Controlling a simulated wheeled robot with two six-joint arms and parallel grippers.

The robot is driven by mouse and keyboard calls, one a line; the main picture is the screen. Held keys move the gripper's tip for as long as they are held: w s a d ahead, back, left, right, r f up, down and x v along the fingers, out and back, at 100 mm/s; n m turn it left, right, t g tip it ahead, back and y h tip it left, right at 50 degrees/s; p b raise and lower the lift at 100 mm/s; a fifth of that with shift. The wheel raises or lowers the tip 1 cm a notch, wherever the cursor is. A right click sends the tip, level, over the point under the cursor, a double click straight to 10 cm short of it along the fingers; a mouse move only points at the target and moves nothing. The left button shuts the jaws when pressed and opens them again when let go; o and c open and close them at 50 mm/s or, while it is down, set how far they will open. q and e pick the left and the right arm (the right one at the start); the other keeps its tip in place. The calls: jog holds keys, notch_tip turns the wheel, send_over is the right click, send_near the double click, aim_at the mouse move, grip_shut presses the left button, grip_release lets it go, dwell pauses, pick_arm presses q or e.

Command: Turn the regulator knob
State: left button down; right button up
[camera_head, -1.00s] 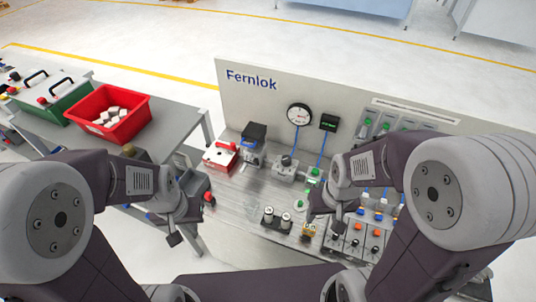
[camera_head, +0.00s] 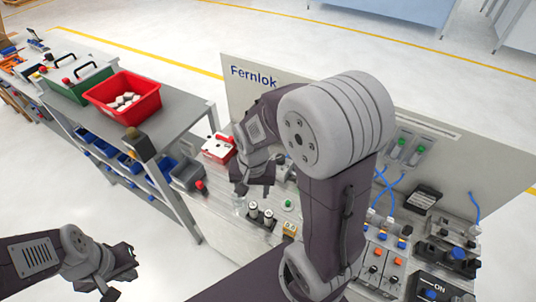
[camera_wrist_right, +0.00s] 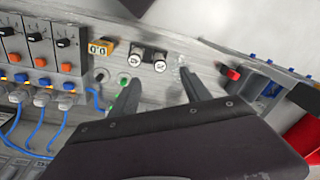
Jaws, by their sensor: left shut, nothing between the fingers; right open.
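The regulator and its knob are hidden behind my right arm in the head view; only a bit of grey metal fitting (camera_head: 284,172) shows beside the wrist. I cannot make out the knob in the right wrist view. My right gripper (camera_head: 251,191) is open and points down above the grey bench, near the two small cylinders (camera_head: 260,215). In the right wrist view its fingers (camera_wrist_right: 160,92) are spread with nothing between them. My left gripper (camera_head: 108,286) is shut and empty, low at the left, well away from the bench.
A white panel marked Fernlok (camera_head: 250,78) stands behind the bench. A red and white box (camera_head: 218,149) is left of the right gripper. Switch modules (camera_head: 380,262) and blue hoses lie to the right. A red bin (camera_head: 122,108) sits on the left side table.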

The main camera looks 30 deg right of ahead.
jog(key=w+d+r+m, duration=0.2)
jog(key=w+m, duration=0.4)
jog(key=m+g+p, duration=0.1)
jog(key=m+p, duration=0.3)
jog(key=m, duration=0.8)
send_near(281, 157)
jog(key=shift+w+a, duration=0.2)
jog(key=shift+w, duration=0.1)
jog(key=shift+d+f+m, duration=0.2)
jog(key=shift+d+m, duration=0.1)
jog(key=shift+s+a+f, duration=0.2)
jog(key=shift+s+f, duration=0.05)
jog(key=shift+f, duration=0.1)
notch_tip(281, 157, down, 7)
jog(key=shift+w+f+p, duration=0.15)
jog(key=shift+f+p, duration=0.1)
jog(key=shift+p, duration=0.75)
jog(key=shift+f, duration=0.3)
